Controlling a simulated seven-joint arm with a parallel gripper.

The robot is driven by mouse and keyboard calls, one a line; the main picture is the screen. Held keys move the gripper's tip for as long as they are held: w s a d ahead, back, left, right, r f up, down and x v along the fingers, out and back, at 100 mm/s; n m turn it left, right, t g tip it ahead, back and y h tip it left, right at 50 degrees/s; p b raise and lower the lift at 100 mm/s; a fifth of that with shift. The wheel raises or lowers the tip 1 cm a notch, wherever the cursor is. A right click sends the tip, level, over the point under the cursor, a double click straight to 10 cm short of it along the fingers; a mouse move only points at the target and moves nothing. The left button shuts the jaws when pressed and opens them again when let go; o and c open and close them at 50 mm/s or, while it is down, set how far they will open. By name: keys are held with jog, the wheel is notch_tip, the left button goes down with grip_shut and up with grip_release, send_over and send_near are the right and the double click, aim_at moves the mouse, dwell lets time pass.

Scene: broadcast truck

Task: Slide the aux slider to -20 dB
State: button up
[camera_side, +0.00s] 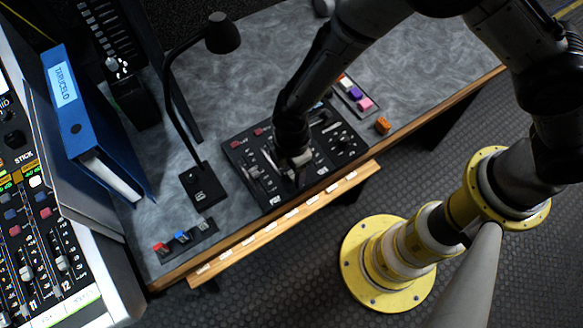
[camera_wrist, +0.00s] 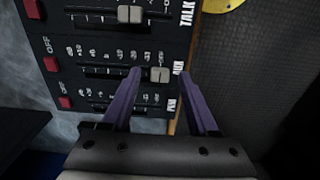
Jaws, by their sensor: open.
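The control panel (camera_side: 318,178) is black and lies on the desk under my gripper (camera_side: 297,178). In the wrist view, my gripper (camera_wrist: 161,74) is open, with two purple fingers reaching over the panel. The aux slider's pale grey knob (camera_wrist: 159,75) shows between the fingertips, near the AUX-label end of its slot. I cannot tell whether either finger touches it. The scale numbers beside the slot are too blurred to read surely. In the side view, my gripper and arm hide the aux knob.
The talk slider knob (camera_wrist: 130,14) sits one row above, and another slider row lies below, partly behind the left finger. Red OFF buttons (camera_wrist: 52,64) line the panel's left. A lamp (camera_side: 203,185), a blue binder (camera_side: 92,110) and an orange cube (camera_side: 382,125) are nearby.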

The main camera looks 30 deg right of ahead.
grip_shut()
dwell(0.4)
dwell(1.1)
